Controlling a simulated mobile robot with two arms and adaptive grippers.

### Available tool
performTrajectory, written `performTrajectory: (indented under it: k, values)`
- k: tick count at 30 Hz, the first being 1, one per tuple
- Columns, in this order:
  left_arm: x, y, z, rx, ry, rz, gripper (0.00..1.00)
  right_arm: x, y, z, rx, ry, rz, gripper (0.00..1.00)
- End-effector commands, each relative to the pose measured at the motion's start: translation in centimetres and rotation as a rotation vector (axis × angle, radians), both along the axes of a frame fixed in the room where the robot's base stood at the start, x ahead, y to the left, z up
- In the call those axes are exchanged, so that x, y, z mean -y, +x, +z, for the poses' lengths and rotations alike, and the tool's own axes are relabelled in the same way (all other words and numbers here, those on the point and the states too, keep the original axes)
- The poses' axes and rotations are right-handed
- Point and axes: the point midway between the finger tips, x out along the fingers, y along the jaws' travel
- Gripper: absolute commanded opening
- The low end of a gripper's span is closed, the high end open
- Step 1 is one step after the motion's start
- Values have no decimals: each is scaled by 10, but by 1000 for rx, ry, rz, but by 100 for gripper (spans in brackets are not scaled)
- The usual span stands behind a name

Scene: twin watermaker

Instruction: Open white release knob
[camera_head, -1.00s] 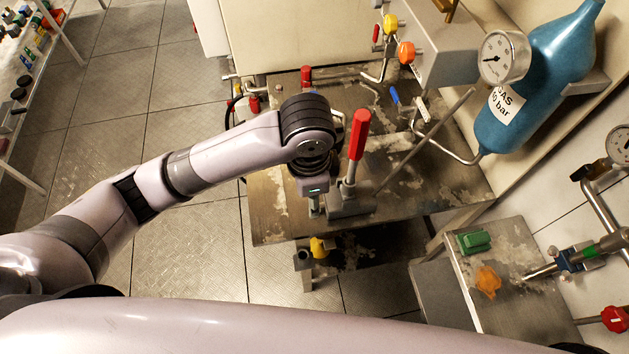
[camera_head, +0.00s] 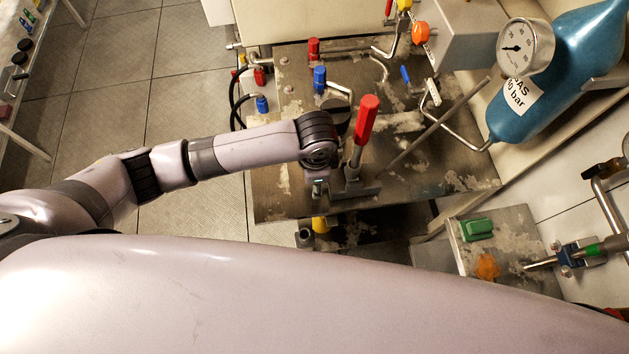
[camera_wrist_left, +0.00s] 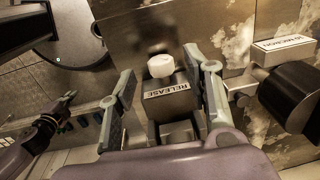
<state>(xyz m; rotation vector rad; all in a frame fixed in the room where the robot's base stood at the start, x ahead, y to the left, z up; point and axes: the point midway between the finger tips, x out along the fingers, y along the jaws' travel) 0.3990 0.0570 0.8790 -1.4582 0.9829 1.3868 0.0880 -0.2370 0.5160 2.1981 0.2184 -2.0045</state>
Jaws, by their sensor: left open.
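The white release knob (camera_wrist_left: 160,66) shows in the left wrist view as a short white cylinder on a block with a RELEASE label (camera_wrist_left: 168,90). My left gripper (camera_wrist_left: 159,60) is open, with one finger on each side of the knob in that view. Whether a finger touches the knob I cannot tell. In the head view my left gripper (camera_head: 318,190) is small and partly hidden by its wrist, just left of the red lever's base; the knob is hidden there. What looks like my right gripper (camera_wrist_left: 69,97) is small at the left wrist view's left side.
A red-handled lever (camera_head: 364,125) stands close to my left wrist. A dark cylinder (camera_wrist_left: 291,96) and a label plate lie right of my fingers. Blue-capped valves (camera_head: 319,80), a gauge (camera_head: 526,47) and a blue gas bottle (camera_head: 565,65) stand farther off.

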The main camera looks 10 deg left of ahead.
Motion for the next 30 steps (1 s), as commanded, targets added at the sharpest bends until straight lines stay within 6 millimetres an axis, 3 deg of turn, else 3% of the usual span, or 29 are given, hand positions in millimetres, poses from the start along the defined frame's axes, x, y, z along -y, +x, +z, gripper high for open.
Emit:
performTrajectory:
  k: [3,9,19,30]
  values:
    - [-1,1,-19,-2,2,1,46,-1,10,3,16,2,-1,0]
    - [-1,2,-38,0,1,-1,46,-1,6,4,10,1,-1,0]
    - [-1,3,-41,1,-1,-1,46,-1,-4,3,-7,2,-1,0]
    - [-1,3,-41,1,-1,0,21,-4,-4,3,-5,4,-2,0]
